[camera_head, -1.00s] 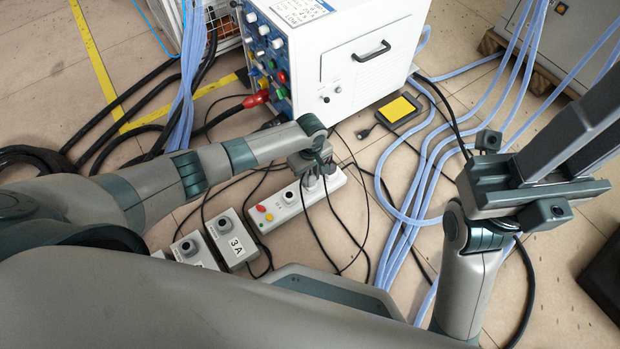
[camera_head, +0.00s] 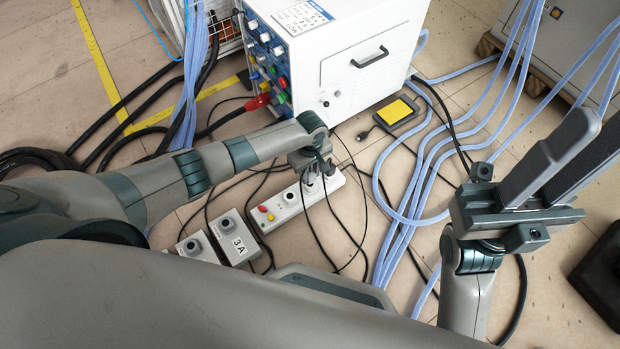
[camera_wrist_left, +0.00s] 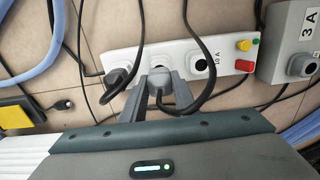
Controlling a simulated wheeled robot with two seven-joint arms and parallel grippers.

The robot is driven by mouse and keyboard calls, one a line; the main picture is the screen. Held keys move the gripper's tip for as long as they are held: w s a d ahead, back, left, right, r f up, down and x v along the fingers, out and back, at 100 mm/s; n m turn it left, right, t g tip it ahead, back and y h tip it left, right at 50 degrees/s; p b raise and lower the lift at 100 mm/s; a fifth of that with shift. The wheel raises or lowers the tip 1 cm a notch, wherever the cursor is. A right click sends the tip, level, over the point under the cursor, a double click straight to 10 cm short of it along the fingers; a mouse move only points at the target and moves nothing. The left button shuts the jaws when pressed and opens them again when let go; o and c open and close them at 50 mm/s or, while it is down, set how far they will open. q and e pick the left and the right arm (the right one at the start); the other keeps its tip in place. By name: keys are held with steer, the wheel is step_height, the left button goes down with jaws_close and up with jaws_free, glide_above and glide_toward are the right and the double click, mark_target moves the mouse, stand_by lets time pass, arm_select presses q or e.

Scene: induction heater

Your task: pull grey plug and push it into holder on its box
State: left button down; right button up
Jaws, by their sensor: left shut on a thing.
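A long white socket box (camera_head: 290,207) lies on the floor; it also shows in the left wrist view (camera_wrist_left: 225,66). My left gripper (camera_head: 312,165) is over its far end. In the wrist view my left gripper (camera_wrist_left: 160,92) is shut on the grey plug (camera_wrist_left: 160,80), which has a black cable looping from it. The plug is at the box; I cannot tell how deep it sits. A dark plug (camera_wrist_left: 116,80) is beside it on one side, and a dark round opening (camera_wrist_left: 198,56) is on the other. My right gripper (camera_head: 545,180) is open and empty, off to the right.
Grey boxes, one marked 3A (camera_head: 236,243), stand close to the white box. A white cabinet (camera_head: 350,50) is behind, with a yellow pedal (camera_head: 397,110) on the floor. Blue hoses (camera_head: 420,180) and black cables cross the floor around the box.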

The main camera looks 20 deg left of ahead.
arm_select(q)
steer(key=shift+r+p, duration=1.3)
steer(key=shift+p, duration=0.1)
steer(key=shift+s+a, duration=0.1)
